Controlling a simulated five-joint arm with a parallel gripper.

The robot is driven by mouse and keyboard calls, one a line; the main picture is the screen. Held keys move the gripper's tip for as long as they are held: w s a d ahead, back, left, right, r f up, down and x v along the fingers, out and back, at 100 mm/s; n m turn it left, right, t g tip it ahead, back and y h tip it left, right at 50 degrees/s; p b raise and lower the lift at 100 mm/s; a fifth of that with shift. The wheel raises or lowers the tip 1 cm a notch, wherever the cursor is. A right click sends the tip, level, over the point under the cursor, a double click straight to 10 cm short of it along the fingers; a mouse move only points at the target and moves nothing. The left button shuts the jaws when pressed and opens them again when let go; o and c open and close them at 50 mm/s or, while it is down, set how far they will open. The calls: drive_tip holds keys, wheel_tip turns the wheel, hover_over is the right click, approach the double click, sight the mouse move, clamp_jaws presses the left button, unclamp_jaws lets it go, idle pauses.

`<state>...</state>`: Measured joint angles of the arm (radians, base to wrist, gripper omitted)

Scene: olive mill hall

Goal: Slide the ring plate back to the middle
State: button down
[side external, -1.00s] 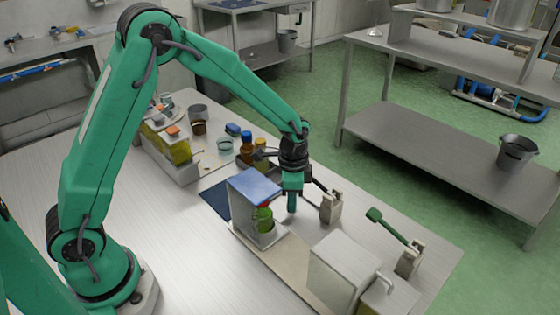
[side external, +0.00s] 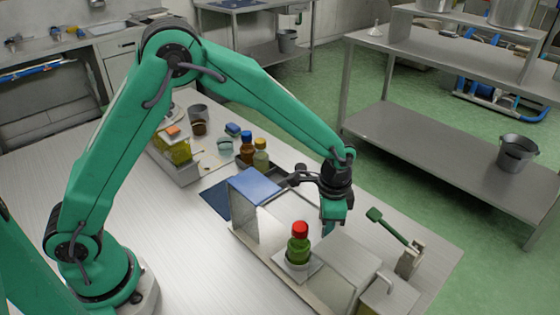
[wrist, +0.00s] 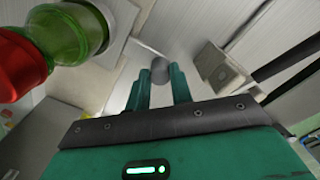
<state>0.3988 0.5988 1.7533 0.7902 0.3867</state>
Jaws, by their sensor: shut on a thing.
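The ring plate (side external: 284,267) is a pale square on the beige track between two boxes, near the right-hand box. A green bottle with a red cap (side external: 298,245) stands upright on it, its base in the ring. My gripper (side external: 329,226) is low behind the bottle, on the track's far side. In the wrist view, its green fingers (wrist: 159,85) are closed around a small grey knob (wrist: 160,66), whose link to the plate is not clear. The bottle (wrist: 75,32) is at upper left there, beside the fingers and not touching them.
A box with a blue lid (side external: 257,187) stands at the track's left end, and a pale box (side external: 345,256) at its right. A bracket with a green lever (side external: 390,228) stands to the right. Small bottles (side external: 254,150) stand behind. The worktop at front left is clear.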

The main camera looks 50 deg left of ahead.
drive_tip(key=c, duration=1.2)
unclamp_jaws()
drive_tip(key=shift+c, duration=0.2)
drive_tip(key=shift+r, duration=0.1)
drive_tip(key=shift+r, duration=3.85)
